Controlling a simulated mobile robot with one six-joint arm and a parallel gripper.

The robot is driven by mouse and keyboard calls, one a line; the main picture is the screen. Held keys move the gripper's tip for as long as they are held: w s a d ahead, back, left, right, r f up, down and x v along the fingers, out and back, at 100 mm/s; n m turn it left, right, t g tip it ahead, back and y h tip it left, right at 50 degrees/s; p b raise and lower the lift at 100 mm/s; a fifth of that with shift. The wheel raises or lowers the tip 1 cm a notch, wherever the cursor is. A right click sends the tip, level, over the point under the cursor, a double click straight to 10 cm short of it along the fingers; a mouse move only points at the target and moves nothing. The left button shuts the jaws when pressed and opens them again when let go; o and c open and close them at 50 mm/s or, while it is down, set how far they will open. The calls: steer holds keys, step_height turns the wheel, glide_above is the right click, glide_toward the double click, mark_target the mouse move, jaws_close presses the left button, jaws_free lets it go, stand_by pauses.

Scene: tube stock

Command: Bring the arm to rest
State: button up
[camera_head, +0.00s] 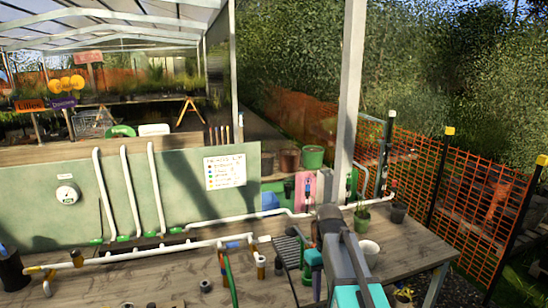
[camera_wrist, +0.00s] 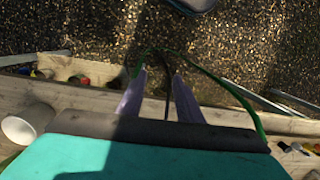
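My gripper (camera_wrist: 160,78) shows in the wrist view as two pale purple fingers, apart, with a gap between them. Nothing is held in the gap; a thin dark line and the ground show behind it. My grey and teal arm rises at the lower right middle of the head view, in front of the workbench (camera_head: 420,248). The fingers cannot be made out in the head view. In the wrist view they point out past a wooden edge, over gravel ground (camera_wrist: 240,40).
A green hose (camera_wrist: 225,82) arcs around the fingertips in the wrist view. A white cup (camera_wrist: 28,124) lies at the left there. White pipes (camera_head: 130,190) run along the green panel (camera_head: 45,220) and bench. A potted plant (camera_head: 362,217) and a white pot (camera_head: 369,250) stand right of my arm.

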steer(key=s+f+m+g+b, duration=0.1)
steer(key=s+f+b, duration=0.2)
steer(key=s+f, duration=0.8)
steer(key=s+d+f+m+g+b, duration=0.1)
steer(key=s+f, duration=1.1)
steer(key=f, duration=1.2)
steer(key=s+f+m+g+b, duration=0.2)
steer(key=s+f+b, duration=0.4)
steer(key=s+f, duration=0.6)
steer(key=shift+s+d+f, duration=0.15)
steer(key=shift+d+f, duration=0.15)
steer(key=shift+f, duration=2.85)
